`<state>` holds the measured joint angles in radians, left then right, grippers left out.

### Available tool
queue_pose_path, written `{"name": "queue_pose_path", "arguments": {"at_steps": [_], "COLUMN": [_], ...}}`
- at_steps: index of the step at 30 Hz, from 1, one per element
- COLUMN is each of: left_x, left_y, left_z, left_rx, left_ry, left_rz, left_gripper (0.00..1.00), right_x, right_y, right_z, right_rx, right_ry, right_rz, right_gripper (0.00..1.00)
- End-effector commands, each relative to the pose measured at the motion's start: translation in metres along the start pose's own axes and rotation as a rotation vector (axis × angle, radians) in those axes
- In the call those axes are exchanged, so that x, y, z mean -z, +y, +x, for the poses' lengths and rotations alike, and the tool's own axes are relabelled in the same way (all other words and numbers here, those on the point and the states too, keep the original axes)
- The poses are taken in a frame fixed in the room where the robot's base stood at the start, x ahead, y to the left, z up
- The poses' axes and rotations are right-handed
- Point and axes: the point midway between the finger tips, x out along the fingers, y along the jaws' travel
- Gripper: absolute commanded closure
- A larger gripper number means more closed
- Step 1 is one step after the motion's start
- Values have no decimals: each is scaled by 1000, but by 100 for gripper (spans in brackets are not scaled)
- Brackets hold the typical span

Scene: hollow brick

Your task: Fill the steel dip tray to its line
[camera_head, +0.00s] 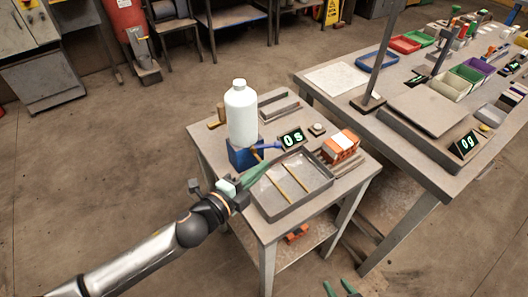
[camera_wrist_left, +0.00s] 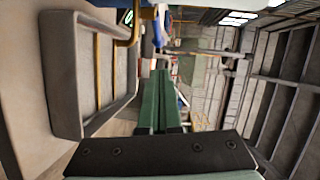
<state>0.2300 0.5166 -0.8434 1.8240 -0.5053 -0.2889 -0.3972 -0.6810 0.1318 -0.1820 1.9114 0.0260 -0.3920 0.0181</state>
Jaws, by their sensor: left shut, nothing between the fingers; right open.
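The steel dip tray (camera_head: 312,179) lies on the small table, with two thin wooden sticks (camera_head: 297,178) across it. I cannot make out a fill line or any liquid in it. A white bottle (camera_head: 241,115) stands upright on a blue stand (camera_head: 238,155) behind the tray's left corner, with a blue tap (camera_head: 268,146) reaching out to the right. My left gripper (camera_head: 264,167) is shut and empty beside the tray's left edge, below the tap. The left wrist view shows its green fingers together (camera_wrist_left: 160,110) and the tray (camera_wrist_left: 66,75) at left. My right gripper (camera_head: 342,288) is open at the bottom edge.
A timer display (camera_head: 292,138) reading 0 s and an orange hollow brick (camera_head: 340,146) stand behind the tray. A larger table (camera_head: 420,170) at right holds bins, a post and a 0 g display (camera_head: 466,144).

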Motion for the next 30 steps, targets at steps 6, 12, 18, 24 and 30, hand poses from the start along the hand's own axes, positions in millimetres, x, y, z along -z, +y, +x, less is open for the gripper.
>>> {"name": "queue_pose_path", "arguments": {"at_steps": [6, 12, 18, 24, 30], "left_x": [-10, -24, -28, -28, -26], "left_y": [-1, 0, 0, 0, 1], "left_z": [36, 49, 53, 53, 55], "left_rx": [1, 1, 1, 1, 8], "left_ry": [-2, 1, 1, 1, -31], "left_rz": [4, 0, 0, 0, -8], "left_gripper": [100, 100, 100, 100, 100], "right_x": [2, 2, 2, 3, 1], "right_y": [-1, -1, -2, -2, -1], "right_z": [0, 0, 0, 0, 2], "right_rx": [2, 2, 3, 3, 3], "right_ry": [2, 3, 3, 3, 3], "right_rz": [1, 1, 1, 1, 1], "right_gripper": [55, 55, 55, 55, 55]}}
